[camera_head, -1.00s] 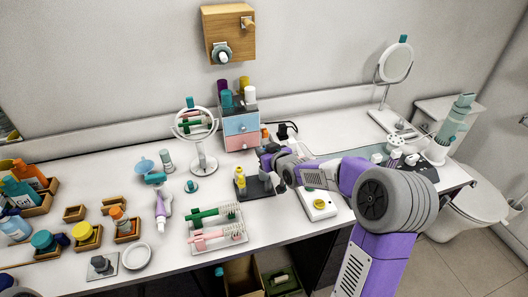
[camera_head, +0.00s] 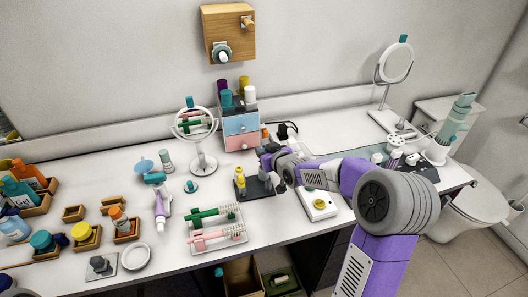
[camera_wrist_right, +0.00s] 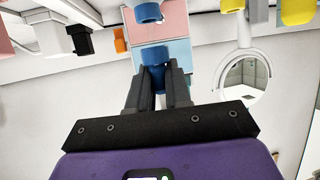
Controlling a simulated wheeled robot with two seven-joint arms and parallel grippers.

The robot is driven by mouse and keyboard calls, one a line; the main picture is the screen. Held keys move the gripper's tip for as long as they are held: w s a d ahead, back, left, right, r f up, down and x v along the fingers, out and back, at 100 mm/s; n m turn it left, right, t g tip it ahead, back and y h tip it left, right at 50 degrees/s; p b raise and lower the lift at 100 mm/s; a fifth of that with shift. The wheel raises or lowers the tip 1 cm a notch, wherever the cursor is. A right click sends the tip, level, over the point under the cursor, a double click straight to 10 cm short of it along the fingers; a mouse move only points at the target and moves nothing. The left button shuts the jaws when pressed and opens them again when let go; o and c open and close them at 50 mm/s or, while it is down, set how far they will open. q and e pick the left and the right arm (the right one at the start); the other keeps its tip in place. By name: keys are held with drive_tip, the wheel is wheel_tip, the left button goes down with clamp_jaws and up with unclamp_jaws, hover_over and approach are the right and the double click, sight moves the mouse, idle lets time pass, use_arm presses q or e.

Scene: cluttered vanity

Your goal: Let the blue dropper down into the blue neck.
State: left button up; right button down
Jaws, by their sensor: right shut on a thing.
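My right gripper (camera_wrist_right: 155,78) is shut on the blue dropper (camera_wrist_right: 153,55), with its lower blue part between the fingers in the right wrist view. The right wrist view is upside down. The blue neck (camera_wrist_right: 148,13) is at the top of that view, nearly in line with the dropper. A gap shows between the two. The dropper's tip cannot be made out. In the head view, my right gripper (camera_head: 266,158) is over the black stand (camera_head: 260,187), and I cannot make out the dropper or the neck there. My left gripper is not in view.
A yellow-topped bottle (camera_head: 240,181) stands at the stand's left end. The blue and pink drawer box (camera_head: 241,133) is behind, the round mirror (camera_head: 204,155) to its left.

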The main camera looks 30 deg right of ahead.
drive_tip(key=shift+f+b, duration=1)
drive_tip(key=shift+f, duration=0.1)
drive_tip(key=c, duration=1)
unclamp_jaws()
drive_tip(key=shift+s, duration=0.1)
drive_tip(key=shift+p+v, duration=1)
drive_tip(key=shift+v, duration=2.7)
